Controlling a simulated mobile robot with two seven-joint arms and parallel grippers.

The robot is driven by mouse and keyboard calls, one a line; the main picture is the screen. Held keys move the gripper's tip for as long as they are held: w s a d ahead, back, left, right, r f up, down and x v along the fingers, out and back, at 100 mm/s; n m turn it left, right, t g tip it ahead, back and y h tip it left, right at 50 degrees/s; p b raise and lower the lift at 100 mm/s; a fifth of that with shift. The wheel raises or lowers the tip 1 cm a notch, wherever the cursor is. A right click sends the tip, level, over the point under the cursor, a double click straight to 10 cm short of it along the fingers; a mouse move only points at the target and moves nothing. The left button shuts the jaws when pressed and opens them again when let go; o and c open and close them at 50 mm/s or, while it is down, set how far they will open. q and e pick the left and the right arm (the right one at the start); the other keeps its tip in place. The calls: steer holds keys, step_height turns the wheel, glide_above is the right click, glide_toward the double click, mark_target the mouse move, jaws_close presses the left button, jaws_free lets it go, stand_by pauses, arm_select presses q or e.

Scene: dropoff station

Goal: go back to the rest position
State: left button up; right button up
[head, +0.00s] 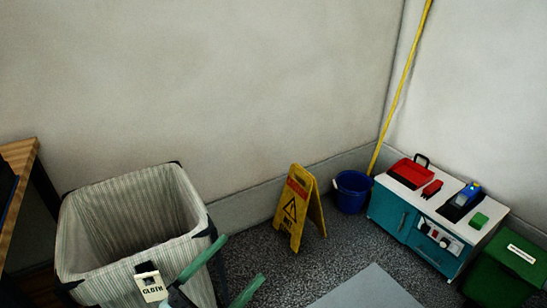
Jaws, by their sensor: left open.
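My left gripper (244,258) comes in at the bottom edge, left of the middle. Its two green fingers stand apart, with nothing between them. One finger overlaps the front right corner of a striped cloth hamper (190,205) in the picture; I cannot tell whether they touch. The hamper has a white label reading "CLOTH" (151,287) on its front. The part of it that I see inside looks empty; its bottom is hidden. My right gripper is out of view.
A yellow wet-floor sign (294,208) and a blue bucket (351,192) with a yellow pole stand by the wall. A teal cabinet (388,209) holds red and green items. A green bin (492,283) is at right, a wooden shelf (18,160) at left. A grey mat (368,290) lies in front.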

arm_select(q)
steer(key=s+a+f+n+g+y+p, duration=0.1)
steer(key=s+a+f+n+y, duration=0.25)
steer(key=f+n+y, duration=0.5)
steer(key=s+a+f+n+g+y, duration=0.25)
steer(key=a+f+n, duration=0.3)
steer(key=f, duration=0.55)
steer(key=s+a+r+n+g+y+p, duration=0.1)
steer(key=s+r+p, duration=0.4)
steer(key=p, duration=1.4)
step_height(320, 180, up, 3)
steer(key=shift+f+n+g+y+p, duration=0.15)
steer(key=shift+n+g+y+p, duration=0.3)
steer(key=shift+g, duration=0.2)
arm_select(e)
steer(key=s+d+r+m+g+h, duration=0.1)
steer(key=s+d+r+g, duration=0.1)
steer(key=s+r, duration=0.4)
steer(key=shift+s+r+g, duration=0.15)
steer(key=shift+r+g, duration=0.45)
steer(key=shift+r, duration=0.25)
